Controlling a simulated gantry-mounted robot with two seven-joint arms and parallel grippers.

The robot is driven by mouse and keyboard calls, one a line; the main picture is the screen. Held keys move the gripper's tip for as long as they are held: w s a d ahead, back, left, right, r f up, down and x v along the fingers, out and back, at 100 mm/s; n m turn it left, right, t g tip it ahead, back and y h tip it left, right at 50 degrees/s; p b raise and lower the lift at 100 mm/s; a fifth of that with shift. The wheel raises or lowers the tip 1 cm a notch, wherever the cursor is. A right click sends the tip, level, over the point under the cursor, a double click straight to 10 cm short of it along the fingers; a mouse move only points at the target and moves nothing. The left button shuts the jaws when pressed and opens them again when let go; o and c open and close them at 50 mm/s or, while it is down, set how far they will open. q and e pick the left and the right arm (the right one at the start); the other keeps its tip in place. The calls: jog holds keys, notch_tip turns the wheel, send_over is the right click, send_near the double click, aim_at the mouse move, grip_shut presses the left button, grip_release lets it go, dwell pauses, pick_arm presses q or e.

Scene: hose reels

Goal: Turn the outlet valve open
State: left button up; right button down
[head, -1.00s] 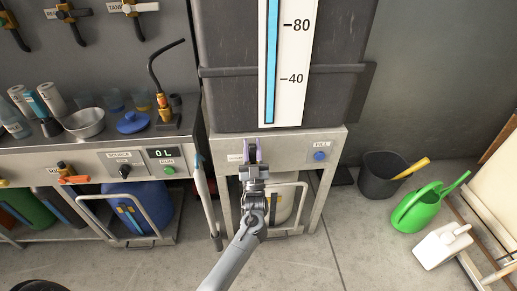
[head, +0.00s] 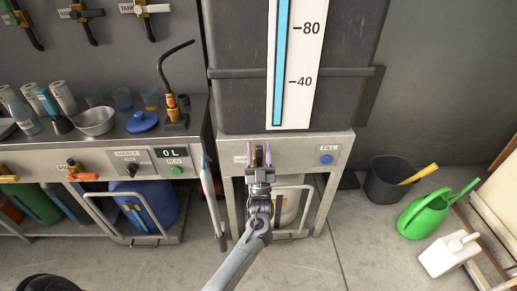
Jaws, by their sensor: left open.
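The outlet valve (head: 259,155) is on the front panel of the stand under the large grey tank. Only a small dark and orange part of it shows, and its handle position is hard to tell. A label beside it is partly covered. My left gripper (head: 259,154) comes up from below in front of the panel. Its two purple-grey fingers are open, one on each side of the valve part. I cannot tell whether they touch it. My right gripper is not in view.
A blue FILL button (head: 326,159) sits right of the valve. The tank's gauge (head: 292,75) is above. A workbench with a green RUN button (head: 176,170) is at left. A dark bin (head: 385,183) and green watering can (head: 424,213) stand on the floor at right.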

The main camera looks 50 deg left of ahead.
pick_arm(q)
jog(key=p+v, duration=0.2)
jog(key=v, duration=0.8)
jog(key=shift+s, duration=0.1)
